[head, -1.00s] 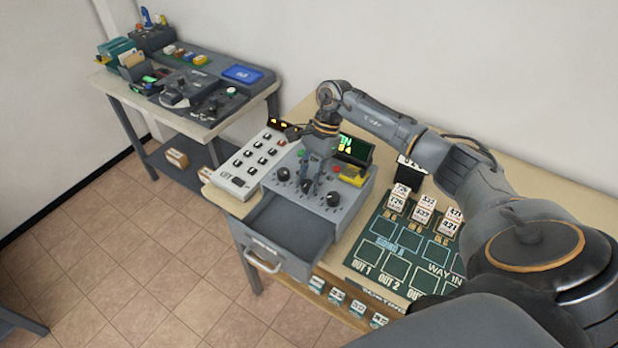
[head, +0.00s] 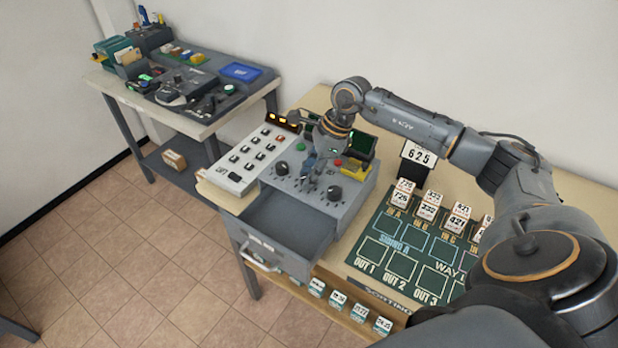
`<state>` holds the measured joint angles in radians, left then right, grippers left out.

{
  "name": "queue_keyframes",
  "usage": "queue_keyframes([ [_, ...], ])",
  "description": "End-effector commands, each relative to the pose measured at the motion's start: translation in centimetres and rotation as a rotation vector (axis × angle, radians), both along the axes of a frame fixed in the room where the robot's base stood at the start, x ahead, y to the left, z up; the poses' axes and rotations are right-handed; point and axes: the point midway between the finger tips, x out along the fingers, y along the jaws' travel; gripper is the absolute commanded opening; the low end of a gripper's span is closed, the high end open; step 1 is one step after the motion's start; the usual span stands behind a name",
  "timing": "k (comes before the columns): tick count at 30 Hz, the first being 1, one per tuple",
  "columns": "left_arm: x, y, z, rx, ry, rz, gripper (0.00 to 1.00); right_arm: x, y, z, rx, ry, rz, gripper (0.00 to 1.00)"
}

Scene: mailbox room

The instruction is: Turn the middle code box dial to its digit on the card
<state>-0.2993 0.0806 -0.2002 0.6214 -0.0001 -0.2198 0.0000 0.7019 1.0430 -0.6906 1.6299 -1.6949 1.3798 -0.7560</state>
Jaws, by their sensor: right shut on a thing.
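The grey code box (head: 352,207) stands on the wooden table behind an open drawer. Its left dial (head: 282,168) and right dial (head: 334,193) are black knobs in plain view. My right gripper (head: 309,184) reaches down from above, tilted, between these two dials. It is shut on the middle dial, which its fingers mostly hide; the dial's digit cannot be read. My left gripper is not in view.
The open drawer (head: 290,228) juts out in front of the box. A white keypad panel (head: 250,160) lies to its left. A green board (head: 400,250) with numbered blocks is at right. A second table (head: 200,128) with equipment stands at back left.

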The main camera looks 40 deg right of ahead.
Motion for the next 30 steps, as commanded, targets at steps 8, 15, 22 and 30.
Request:
queue_keyframes([
  [8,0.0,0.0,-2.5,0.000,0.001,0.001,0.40,-0.2,0.0,-0.5,-0.004,0.001,-0.259,0.00],
  [15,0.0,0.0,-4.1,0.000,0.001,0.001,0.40,-0.3,0.1,-0.5,-0.003,0.001,-0.469,0.00],
  [22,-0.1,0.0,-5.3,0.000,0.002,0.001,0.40,-0.4,0.2,-0.4,-0.003,0.003,-0.622,0.00],
  [30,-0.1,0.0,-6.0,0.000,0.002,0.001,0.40,-0.4,0.3,-0.2,-0.002,0.004,-0.723,0.00],
])
